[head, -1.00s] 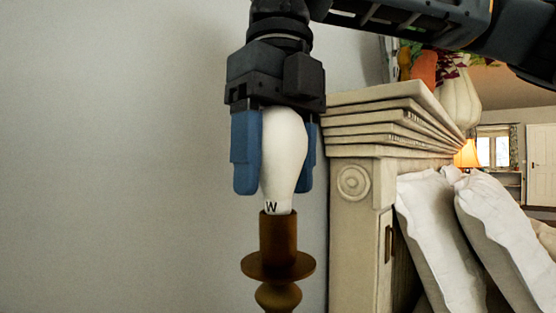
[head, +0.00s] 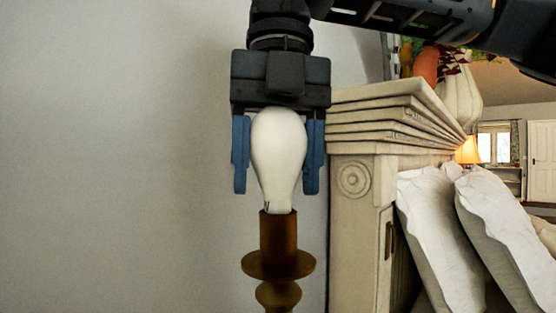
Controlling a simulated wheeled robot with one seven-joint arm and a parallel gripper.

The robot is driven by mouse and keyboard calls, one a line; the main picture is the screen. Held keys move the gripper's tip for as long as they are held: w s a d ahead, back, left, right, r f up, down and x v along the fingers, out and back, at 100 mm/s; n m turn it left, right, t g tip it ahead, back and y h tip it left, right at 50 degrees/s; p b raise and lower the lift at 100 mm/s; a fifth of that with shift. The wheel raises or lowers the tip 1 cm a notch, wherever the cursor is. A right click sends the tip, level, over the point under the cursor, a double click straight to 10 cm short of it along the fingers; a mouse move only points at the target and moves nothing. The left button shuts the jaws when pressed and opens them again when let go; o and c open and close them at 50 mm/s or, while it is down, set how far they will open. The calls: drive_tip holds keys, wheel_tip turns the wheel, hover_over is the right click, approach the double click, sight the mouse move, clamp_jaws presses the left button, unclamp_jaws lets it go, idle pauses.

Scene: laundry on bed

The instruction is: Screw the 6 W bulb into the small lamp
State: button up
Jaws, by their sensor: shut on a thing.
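The white bulb (head: 278,160) stands upright with its base down in the brown socket of the small lamp (head: 278,238). Its glass neck meets the socket's top rim, and its threads are hidden. A small part of a dark marking shows at the left of the neck; I cannot read the wattage. My gripper (head: 278,185) points straight down from above, shut on the bulb, with one blue finger on its left and one on its right. The lamp's lower part is cut off by the bottom edge of the picture.
A cream carved wooden headboard (head: 360,185) stands close on the right of the lamp. White pillows (head: 440,225) lean beyond it. A pale vase (head: 459,95) stands behind the headboard top. A lit lamp (head: 468,150) is farther back. The plain wall on the left is clear.

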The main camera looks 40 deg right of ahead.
drive_tip(key=shift+s+d+r+h, duration=0.15)
drive_tip(key=shift+d+r+h, duration=0.1)
drive_tip(key=shift+d+h, duration=0.05)
